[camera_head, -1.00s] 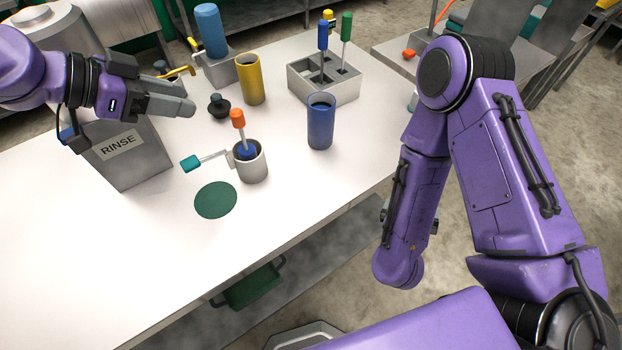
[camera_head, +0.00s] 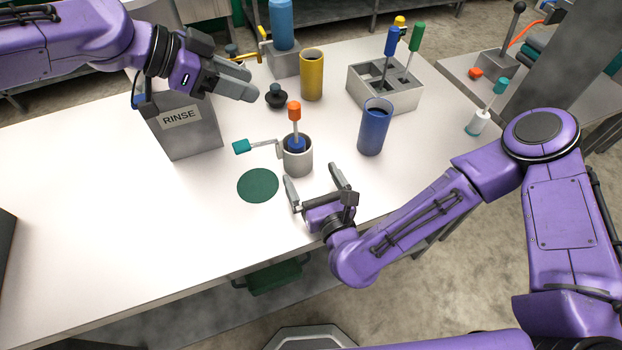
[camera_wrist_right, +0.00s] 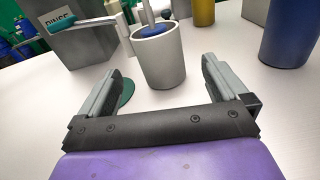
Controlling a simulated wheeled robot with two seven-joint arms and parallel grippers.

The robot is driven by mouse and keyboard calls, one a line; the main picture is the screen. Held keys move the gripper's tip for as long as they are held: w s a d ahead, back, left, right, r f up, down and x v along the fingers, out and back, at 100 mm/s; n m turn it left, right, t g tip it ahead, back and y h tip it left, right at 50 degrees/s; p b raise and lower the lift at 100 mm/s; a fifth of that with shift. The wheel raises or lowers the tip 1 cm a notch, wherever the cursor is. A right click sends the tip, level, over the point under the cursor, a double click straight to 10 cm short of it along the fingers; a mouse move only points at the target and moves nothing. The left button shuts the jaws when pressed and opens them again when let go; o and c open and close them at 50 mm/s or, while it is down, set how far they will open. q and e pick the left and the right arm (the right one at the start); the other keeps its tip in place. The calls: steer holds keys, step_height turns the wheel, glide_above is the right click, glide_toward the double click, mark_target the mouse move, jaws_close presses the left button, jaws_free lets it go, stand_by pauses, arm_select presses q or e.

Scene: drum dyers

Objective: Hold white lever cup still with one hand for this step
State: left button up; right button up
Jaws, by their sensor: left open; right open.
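The white lever cup (camera_head: 298,161) stands upright on the white table, with a teal-tipped lever (camera_head: 242,146) sticking out to its left. An orange-handled tool (camera_head: 294,111) with a blue lower part stands in it. My right gripper (camera_head: 313,174) is open just in front of the cup, its two fingers pointing toward it. In the right wrist view the cup (camera_wrist_right: 159,62) is ahead, between and beyond the fingertips (camera_wrist_right: 160,72), not gripped. My left gripper (camera_head: 252,94) is empty above the table, near the grey RINSE box.
The RINSE box (camera_head: 186,130) stands left of the cup. A dark green disc (camera_head: 258,185) lies at front left. A blue cup (camera_head: 374,128) stands to the right, a yellow cup (camera_head: 311,76) behind. A black-knobbed piece (camera_head: 276,97) and a grey tool holder (camera_head: 405,96) are further back.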

mark_target(292, 147)
steer(key=shift+a+n+y, duration=0.3)
steer(key=shift+n+y, duration=0.1)
steer(key=shift+n, duration=0.1)
steer(key=shift+w+a, duration=0.2)
steer(key=shift+w, duration=0.05)
steer(key=x, duration=0.9)
steer(key=shift+w+a+r, duration=0.1)
steer(key=shift+w, duration=0.3)
